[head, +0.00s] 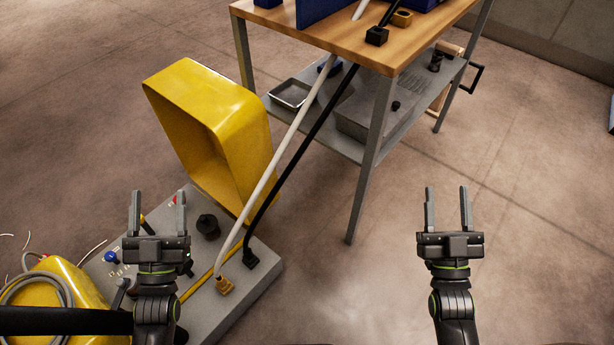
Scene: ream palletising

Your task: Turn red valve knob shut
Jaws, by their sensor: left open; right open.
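My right gripper (447,197) is open and empty, over bare floor to the right.
A yellow hood (232,125) stands at the plate's back. A black knob (208,224) and a blue knob (110,257) sit on the plate. A white hose (285,145) and a black hose (310,135) run up to the workbench (345,43). Floor at right is clear.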

